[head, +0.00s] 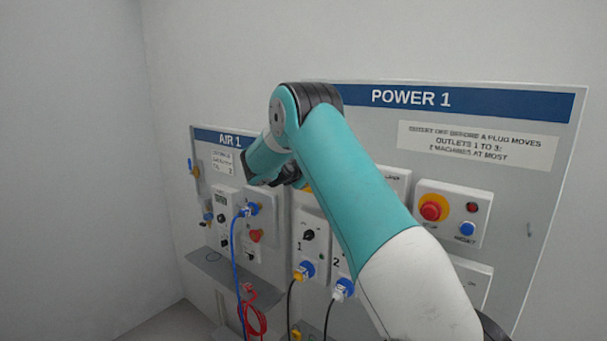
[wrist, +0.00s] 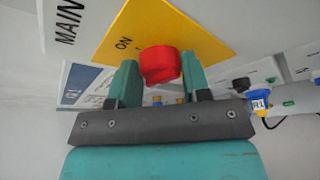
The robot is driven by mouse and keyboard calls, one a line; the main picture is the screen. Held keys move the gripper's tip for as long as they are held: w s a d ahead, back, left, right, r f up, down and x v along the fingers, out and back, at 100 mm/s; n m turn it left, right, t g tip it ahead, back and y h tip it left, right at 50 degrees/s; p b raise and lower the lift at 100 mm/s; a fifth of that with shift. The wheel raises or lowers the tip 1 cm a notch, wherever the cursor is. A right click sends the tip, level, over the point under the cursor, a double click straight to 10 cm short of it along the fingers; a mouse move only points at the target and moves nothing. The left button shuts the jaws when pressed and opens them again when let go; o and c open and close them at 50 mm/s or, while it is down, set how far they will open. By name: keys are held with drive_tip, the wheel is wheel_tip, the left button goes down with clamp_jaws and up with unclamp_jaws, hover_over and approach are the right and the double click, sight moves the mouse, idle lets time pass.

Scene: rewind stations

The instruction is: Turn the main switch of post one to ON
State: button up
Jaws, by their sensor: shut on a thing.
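The main switch is a red knob (wrist: 160,65) on a yellow plate (wrist: 185,22) marked ON, with the word MAIN on the panel beside it. In the wrist view, the two teal fingers of my gripper (wrist: 160,76) stand on either side of the knob and are shut on it. I cannot tell which way the knob points. In the head view my arm hides the knob and most of the plate; only a sliver of yellow (head: 307,189) shows beside my wrist, on the POWER 1 panel (head: 485,112).
The AIR 1 panel (head: 205,146) stands to the left, with a blue hose (head: 236,262) and a red coiled hose (head: 256,318). Below my wrist, plugs with black cables sit in outlets 1 and 2. A red stop button (head: 431,209) is at right.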

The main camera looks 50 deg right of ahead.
drive_tip(key=m+t+h+b, duration=0.1)
drive_tip(key=m+b, duration=0.2)
drive_tip(key=b, duration=0.3)
drive_tip(key=m+t+h+b, duration=0.1)
drive_tip(key=m+b, duration=0.2)
drive_tip(key=b, duration=0.4)
drive_tip(key=f+m+t+b, duration=0.1)
drive_tip(key=m+b, duration=0.2)
drive_tip(key=b, duration=0.3)
drive_tip(key=shift+s+f+t+h+b, duration=0.1)
drive_tip(key=shift+s+t+h+b, duration=0.05)
drive_tip(key=shift+t+h+b, duration=0.2)
drive_tip(key=shift+m, duration=0.4)
drive_tip(key=o, duration=0.9)
